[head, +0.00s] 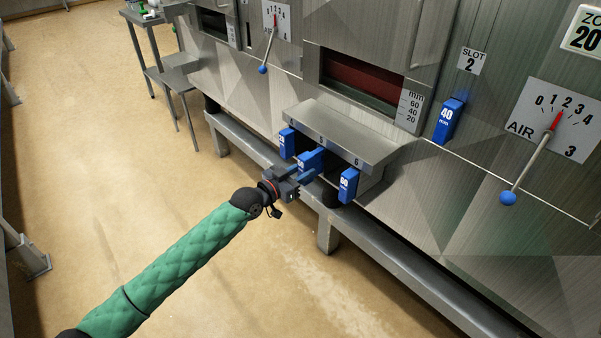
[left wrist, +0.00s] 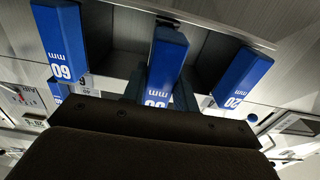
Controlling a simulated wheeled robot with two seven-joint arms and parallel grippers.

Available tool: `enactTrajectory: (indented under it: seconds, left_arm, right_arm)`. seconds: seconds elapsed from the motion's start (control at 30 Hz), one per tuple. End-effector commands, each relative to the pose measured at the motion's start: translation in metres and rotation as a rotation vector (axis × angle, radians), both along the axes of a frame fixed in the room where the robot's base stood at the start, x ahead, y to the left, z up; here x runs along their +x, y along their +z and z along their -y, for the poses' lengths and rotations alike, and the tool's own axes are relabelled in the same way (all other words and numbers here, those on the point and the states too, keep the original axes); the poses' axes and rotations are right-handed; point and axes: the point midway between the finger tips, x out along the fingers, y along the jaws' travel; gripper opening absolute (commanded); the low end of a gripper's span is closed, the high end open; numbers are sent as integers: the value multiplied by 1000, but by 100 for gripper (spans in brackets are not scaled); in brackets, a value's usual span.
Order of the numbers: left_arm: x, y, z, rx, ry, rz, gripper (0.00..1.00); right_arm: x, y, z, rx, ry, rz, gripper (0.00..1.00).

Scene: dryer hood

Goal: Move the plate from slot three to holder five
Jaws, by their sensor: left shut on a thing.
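A steel holder (head: 335,133) projects from the front of the machine, with labels 5 and 6 readable along its top. The middle blue plate (head: 312,158) is under label 5, at the mouth of that compartment; how deep it sits I cannot tell. My left gripper (head: 303,174) is shut on this plate from the front. In the left wrist view the middle plate (left wrist: 166,62) stands beyond the dark gripper body, its number partly hidden. My right gripper is not in view.
A blue plate marked 60 (head: 348,186) stands under label 6, and another blue plate (head: 287,143) is at the left compartment. A blue plate marked 40 (head: 448,121) sits at slot 2. Levers with blue knobs (head: 508,198) stick out. A steel rail (head: 400,277) runs below.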

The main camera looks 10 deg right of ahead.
Motion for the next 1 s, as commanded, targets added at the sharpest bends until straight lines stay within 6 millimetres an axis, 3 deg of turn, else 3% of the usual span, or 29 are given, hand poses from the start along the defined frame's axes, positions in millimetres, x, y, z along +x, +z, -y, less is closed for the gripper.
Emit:
enactTrajectory:
  seconds: [1.0]
  left_arm:
    - [13,2,17,-2,0,3,0]
  right_arm:
    - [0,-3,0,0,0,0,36]
